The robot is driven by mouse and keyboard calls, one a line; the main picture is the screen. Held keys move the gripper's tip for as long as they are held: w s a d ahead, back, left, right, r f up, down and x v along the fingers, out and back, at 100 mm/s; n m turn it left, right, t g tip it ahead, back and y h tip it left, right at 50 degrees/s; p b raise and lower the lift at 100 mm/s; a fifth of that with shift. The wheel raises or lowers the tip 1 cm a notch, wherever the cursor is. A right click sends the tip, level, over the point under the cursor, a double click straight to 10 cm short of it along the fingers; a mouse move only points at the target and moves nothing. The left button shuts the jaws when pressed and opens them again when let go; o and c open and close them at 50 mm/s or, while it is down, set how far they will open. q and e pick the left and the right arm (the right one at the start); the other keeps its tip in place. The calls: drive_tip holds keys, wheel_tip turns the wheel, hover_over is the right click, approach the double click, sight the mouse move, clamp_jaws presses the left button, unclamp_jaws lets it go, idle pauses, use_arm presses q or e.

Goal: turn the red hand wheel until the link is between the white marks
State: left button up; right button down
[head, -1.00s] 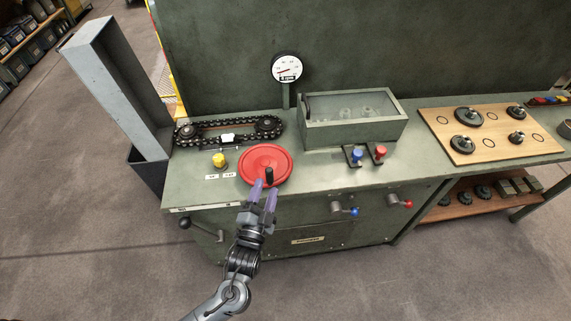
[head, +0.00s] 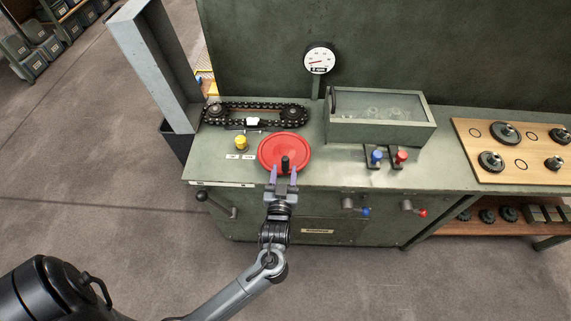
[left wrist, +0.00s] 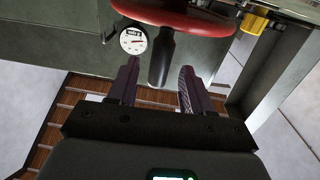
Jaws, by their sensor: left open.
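The red hand wheel (head: 284,150) lies flat at the bench's front edge, its black handle (head: 286,162) standing up on the near side. My left gripper (head: 283,174) is open at the wheel's near rim, one finger on each side of the handle in the picture. The left wrist view shows the handle (left wrist: 161,60) between the open fingers (left wrist: 157,82), with gaps on both sides. The black chain (head: 225,120) runs around two sprockets behind the wheel. A white piece (head: 252,121) shows on its near run; link and marks are too small to tell apart. My right gripper is out of view.
A yellow knob (head: 241,143) stands left of the wheel. A round gauge (head: 319,59) rises behind. A glass-topped box (head: 380,115) and blue and red levers (head: 377,156) are to the right. A black-knobbed lever (head: 215,204) sticks out of the bench front.

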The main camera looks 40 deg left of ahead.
sight(285, 167)
use_arm(q)
drive_tip(key=shift+x, duration=1.85)
clamp_jaws()
